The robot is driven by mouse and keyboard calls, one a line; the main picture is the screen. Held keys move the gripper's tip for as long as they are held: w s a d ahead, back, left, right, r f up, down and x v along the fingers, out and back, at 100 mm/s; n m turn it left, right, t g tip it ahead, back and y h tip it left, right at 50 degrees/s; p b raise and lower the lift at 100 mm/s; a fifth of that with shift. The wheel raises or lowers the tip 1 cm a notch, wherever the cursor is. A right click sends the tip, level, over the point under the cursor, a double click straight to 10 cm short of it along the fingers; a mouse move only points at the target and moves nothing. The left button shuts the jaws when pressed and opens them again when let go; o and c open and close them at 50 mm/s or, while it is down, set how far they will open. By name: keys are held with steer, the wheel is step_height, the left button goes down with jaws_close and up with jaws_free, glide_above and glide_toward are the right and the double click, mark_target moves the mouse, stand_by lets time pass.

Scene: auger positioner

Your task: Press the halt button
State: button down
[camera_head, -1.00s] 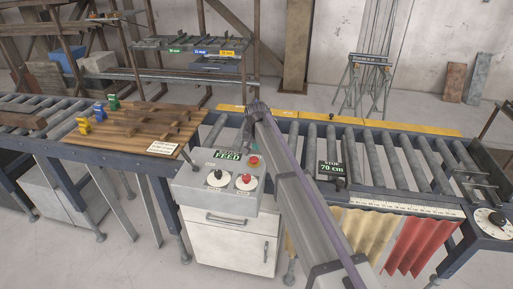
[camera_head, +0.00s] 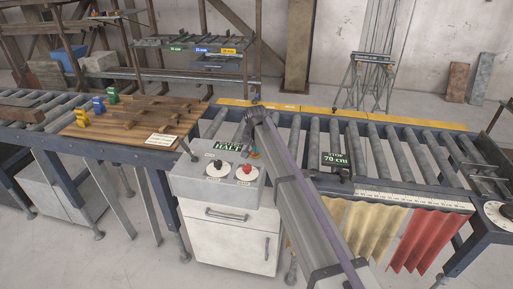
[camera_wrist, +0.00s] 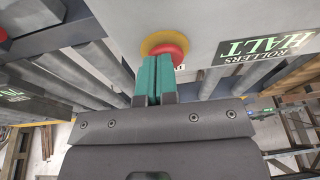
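The red halt button (camera_wrist: 166,50) with its yellow ring shows in the wrist view on a grey control box (camera_head: 200,186). My gripper (camera_wrist: 156,62) has its two teal fingers together, with nothing between them. Their tips overlap the near edge of the red button and appear to be against it; the exact contact is hard to tell. The sign by the button reads ROLLERS HALT (camera_wrist: 265,50). In the head view my gripper (camera_head: 245,148) comes down at the box's back right and hides most of the button.
The box also carries a black knob (camera_head: 217,164) and a red knob (camera_head: 246,170) on white dials. A roller conveyor (camera_head: 400,155) with a STOP 70 cm sign (camera_head: 335,160) runs right. A wooden board (camera_head: 120,125) with coloured pieces lies left.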

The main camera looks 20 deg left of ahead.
mark_target(258, 160)
steer(key=shift+w+r+p, duration=0.15)
steer(key=shift+r+p, duration=0.3)
steer(key=shift+p, duration=0.05)
steer(key=p+v, duration=1.3)
steer(key=shift+w, duration=0.35)
steer(key=shift+d, duration=0.15)
steer(key=shift+r, duration=0.1)
steer(key=s+d+f+g+b, duration=0.1)
steer(key=s+d+f+b, duration=0.4)
steer(key=s+d, duration=0.4)
steer(key=s+d+f+m+g+b, duration=0.1)
steer(key=s+d+f+b, duration=0.5)
steer(key=d, duration=1.5)
steer(key=s+d+f+h+b, duration=0.1)
steer(key=s+d+f+b, duration=0.4)
steer(key=s+d, duration=0.8)
steer(key=shift+s+d+f+m+g, duration=0.35)
steer(key=shift+d+f, duration=0.2)
steer(key=shift+d, duration=0.55)
